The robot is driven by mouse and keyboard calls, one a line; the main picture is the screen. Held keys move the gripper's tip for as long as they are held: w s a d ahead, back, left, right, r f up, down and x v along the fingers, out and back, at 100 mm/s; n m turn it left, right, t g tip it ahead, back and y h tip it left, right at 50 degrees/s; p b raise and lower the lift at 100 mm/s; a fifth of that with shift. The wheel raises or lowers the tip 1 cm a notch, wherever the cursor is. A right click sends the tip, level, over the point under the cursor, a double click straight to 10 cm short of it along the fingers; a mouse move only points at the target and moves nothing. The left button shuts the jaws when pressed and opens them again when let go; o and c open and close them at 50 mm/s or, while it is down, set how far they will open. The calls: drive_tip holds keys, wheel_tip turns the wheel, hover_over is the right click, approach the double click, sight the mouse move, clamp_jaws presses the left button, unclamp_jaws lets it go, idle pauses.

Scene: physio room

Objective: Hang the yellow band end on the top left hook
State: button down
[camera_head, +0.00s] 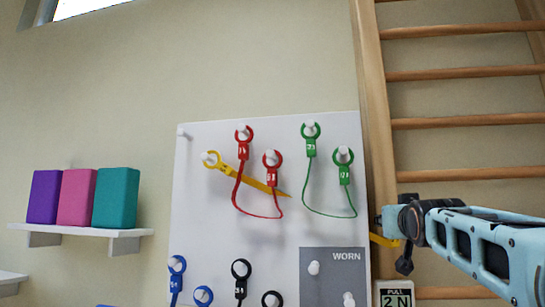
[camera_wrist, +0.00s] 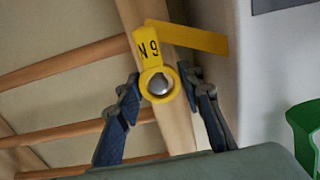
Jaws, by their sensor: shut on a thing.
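The white board (camera_head: 205,230) hangs on the wall, with a bare top left hook (camera_head: 182,132). One yellow band end (camera_head: 212,159) hangs on a peg below and right of that hook, its strap slanting down right behind the red band. My gripper (camera_wrist: 160,86) is shut on the other yellow band end (camera_wrist: 147,44), whose ring sits between the fingertips with a tag and strap beyond it. In the head view my gripper (camera_head: 396,222) is right of the board, before the wooden ladder, with a bit of yellow (camera_head: 383,240) showing.
A red band (camera_head: 237,190) and a green band (camera_head: 310,190) hang in loops on the board's upper pegs. Blue and black ends hang lower, beside the grey WORN panel (camera_head: 330,275). Wooden wall bars (camera_head: 368,100) stand right. A shelf (camera_head: 80,231) with coloured blocks is left.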

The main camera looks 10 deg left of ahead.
drive_tip(key=shift+w+d, duration=0.1)
drive_tip(key=shift+w, duration=0.1)
drive_tip(key=shift+w+p, duration=0.3)
drive_tip(key=shift+w+p, duration=0.3)
drive_tip(key=shift+w, duration=0.05)
drive_tip(key=shift+f+b, duration=0.45)
drive_tip(key=shift+b, duration=0.05)
drive_tip(key=c, duration=1.1)
unclamp_jaws()
